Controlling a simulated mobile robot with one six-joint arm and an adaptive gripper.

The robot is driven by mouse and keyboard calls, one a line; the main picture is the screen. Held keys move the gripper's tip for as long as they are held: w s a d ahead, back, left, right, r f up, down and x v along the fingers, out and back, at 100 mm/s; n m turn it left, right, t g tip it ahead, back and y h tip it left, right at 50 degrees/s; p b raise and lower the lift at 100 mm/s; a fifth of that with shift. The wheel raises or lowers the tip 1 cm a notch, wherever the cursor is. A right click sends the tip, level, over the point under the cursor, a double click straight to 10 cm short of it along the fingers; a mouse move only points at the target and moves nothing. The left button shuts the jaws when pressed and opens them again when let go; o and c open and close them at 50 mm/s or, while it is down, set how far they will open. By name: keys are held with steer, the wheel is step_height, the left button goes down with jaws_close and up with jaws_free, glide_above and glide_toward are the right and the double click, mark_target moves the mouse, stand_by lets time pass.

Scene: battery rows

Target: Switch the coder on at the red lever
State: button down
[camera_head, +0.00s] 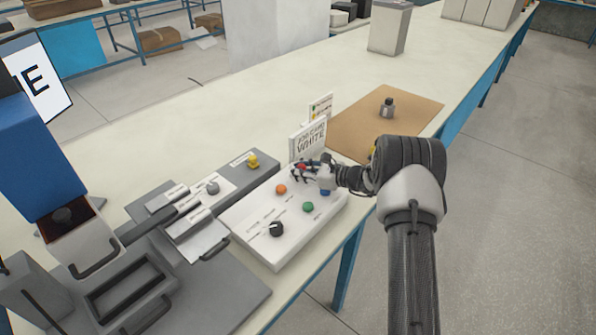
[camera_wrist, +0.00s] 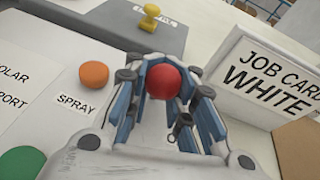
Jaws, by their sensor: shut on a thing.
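The red lever shows as a red ball knob (camera_wrist: 163,82) between my gripper's fingers in the wrist view. In the head view a bit of red (camera_head: 303,171) shows at my gripper (camera_head: 304,168), over the far right part of the white control panel (camera_head: 252,237). My gripper, which also fills the middle of the wrist view (camera_wrist: 165,85), is shut on the red knob. The lever's shaft and base are mostly hidden by the fingers. The panel also bears an orange button (camera_head: 281,189), a green button (camera_head: 308,207) and a black knob (camera_head: 276,229).
A job card reading WHITE (camera_head: 308,138) stands close behind my gripper. A grey plate with a yellow stamp-like handle (camera_head: 252,160) lies left of it. A brown mat (camera_head: 372,122) with a small grey object (camera_head: 387,107) lies beyond. Grey fixtures and a blue machine (camera_head: 35,155) stand left.

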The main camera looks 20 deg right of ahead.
steer(key=shift+d, duration=0.15)
steer(key=c, duration=1.8)
jaws_free()
steer(key=shift+s, duration=0.1)
steer(key=o, duration=0.3)
steer(key=v, duration=1.2)
